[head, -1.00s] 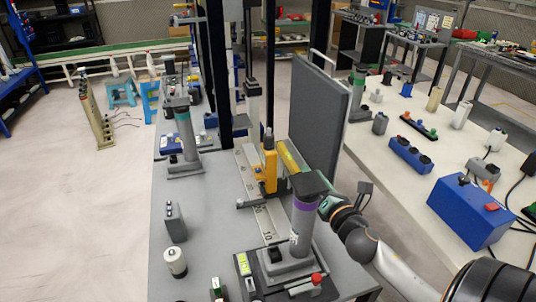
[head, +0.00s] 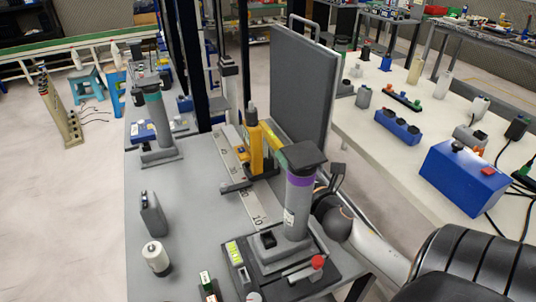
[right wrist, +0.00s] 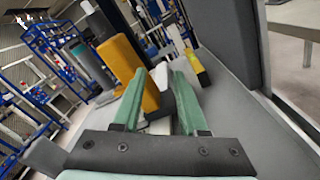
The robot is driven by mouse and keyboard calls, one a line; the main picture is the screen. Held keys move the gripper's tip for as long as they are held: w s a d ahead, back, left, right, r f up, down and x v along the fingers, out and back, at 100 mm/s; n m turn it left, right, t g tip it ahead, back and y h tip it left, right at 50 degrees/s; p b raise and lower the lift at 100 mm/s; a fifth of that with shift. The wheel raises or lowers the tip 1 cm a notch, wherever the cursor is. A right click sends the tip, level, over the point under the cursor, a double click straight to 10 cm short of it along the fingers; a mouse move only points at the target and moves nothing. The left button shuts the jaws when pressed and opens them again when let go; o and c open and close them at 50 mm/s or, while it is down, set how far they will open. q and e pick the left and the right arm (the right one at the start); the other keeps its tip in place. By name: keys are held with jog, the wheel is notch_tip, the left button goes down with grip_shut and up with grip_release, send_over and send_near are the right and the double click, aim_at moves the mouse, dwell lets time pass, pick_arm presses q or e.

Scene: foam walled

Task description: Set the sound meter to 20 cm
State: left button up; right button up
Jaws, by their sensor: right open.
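The sound meter (head: 254,146), an upright yellow-orange block with a dark tip, stands on a dark crosspiece over a pale ruler strip (head: 253,206). The 10 mark shows at the strip's near end; its exact reading is too small to tell. A grey tube with a purple band and black cap (head: 300,185) stands near that end. My right gripper is mostly hidden behind this tube in the head view. In the right wrist view my right gripper (right wrist: 160,74) has its green fingers apart and empty. The orange body (right wrist: 137,72) is close by, beyond the left finger. My left gripper is not in view.
A tall grey foam panel (head: 304,85) stands just right of the meter. A similar teal-banded tube (head: 156,115) stands at the back left. A grey box (head: 152,214) and a white cylinder (head: 156,258) stand on the table's left. A blue box (head: 463,190) sits on the right bench.

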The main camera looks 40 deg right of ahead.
aim_at(269, 147)
notch_tip(269, 147, down, 4)
jog(key=shift+r+b, duration=0.1)
jog(key=shift+b, duration=1.1)
jog(key=shift+w+d+r, duration=0.1)
jog(key=shift+w+d, duration=0.05)
jog(key=shift+w, duration=0.45)
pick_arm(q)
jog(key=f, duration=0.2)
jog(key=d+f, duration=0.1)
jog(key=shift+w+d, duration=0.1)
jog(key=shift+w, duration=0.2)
pick_arm(e)
jog(key=x, duration=1.1)
jog(key=shift+w+d, duration=0.1)
jog(key=shift+w, duration=0.05)
grip_shut()
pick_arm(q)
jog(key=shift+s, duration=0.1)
pick_arm(e)
jog(key=shift+a, duration=0.2)
